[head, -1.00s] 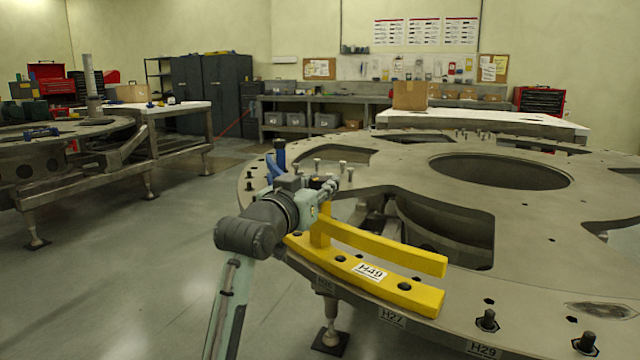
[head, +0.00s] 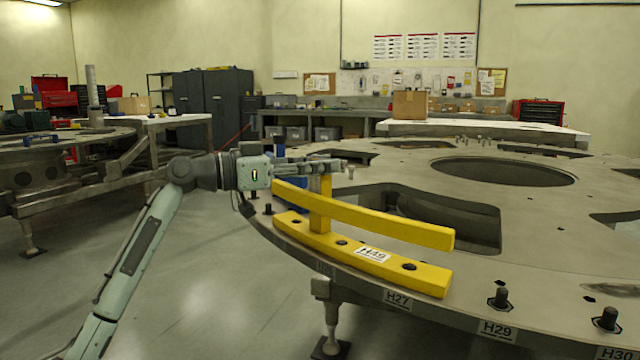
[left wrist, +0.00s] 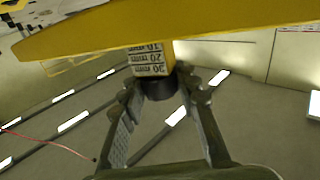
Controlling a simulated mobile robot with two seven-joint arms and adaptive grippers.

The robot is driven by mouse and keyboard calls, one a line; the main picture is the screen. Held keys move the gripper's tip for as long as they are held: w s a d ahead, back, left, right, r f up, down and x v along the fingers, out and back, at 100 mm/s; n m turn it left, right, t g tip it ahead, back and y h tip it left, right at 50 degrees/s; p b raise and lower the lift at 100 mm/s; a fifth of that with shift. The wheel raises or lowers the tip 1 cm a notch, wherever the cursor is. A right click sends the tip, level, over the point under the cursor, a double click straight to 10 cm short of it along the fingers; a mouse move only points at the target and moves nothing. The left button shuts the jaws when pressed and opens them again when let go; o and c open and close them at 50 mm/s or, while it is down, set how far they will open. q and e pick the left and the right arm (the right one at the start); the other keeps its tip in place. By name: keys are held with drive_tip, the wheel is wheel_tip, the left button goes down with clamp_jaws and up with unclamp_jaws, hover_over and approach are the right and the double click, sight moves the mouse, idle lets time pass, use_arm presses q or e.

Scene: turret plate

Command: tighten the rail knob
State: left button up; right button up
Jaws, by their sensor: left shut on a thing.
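The yellow rail (head: 365,219) with a lower bar labelled H49 (head: 372,254) sits on the rim of the turret plate (head: 540,222). A yellow post (head: 320,212) joins the two bars. In the left wrist view the yellow rail (left wrist: 190,28) crosses the top, and a post with a scale marked 10, 20, 30 (left wrist: 150,60) meets a dark round knob (left wrist: 158,86). My left gripper (head: 338,165) reaches in from the left at the top of the post. Its fingers (left wrist: 159,90) are closed on the knob, one on each side. The knob is hidden in the head view.
Black bolts (head: 500,298) stand on the plate's near rim, and small pegs stand near its far side. The plate has large openings. A second plate stand (head: 60,150) is at the left. Bare floor (head: 190,290) lies at the front left.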

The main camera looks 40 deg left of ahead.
use_arm(q)
drive_tip(key=m+g+h, duration=0.2)
drive_tip(key=shift+h+b, duration=0.3)
drive_tip(key=shift+b, duration=0.05)
drive_tip(key=shift+r+m+g+h, duration=0.1)
drive_tip(key=shift+m+g+h, duration=0.3)
drive_tip(key=shift+g, duration=0.1)
drive_tip(key=shift+m+g+h, duration=0.4)
drive_tip(key=shift+g, duration=0.1)
drive_tip(key=shift+m+g+h+p, duration=0.3)
drive_tip(key=shift+m+g+h, duration=0.45)
drive_tip(key=shift+g, duration=0.25)
drive_tip(key=shift+d+m+g+h+p, duration=0.15)
drive_tip(key=shift+m+g+h+p, duration=0.4)
drive_tip(key=shift+m+g, duration=0.85)
use_arm(e)
drive_tip(key=shift+r, duration=0.1)
use_arm(q)
drive_tip(key=shift+f+g, duration=0.2)
drive_tip(key=shift+g, duration=0.1)
drive_tip(key=o, duration=1.2)
drive_tip(key=shift+n, duration=0.25)
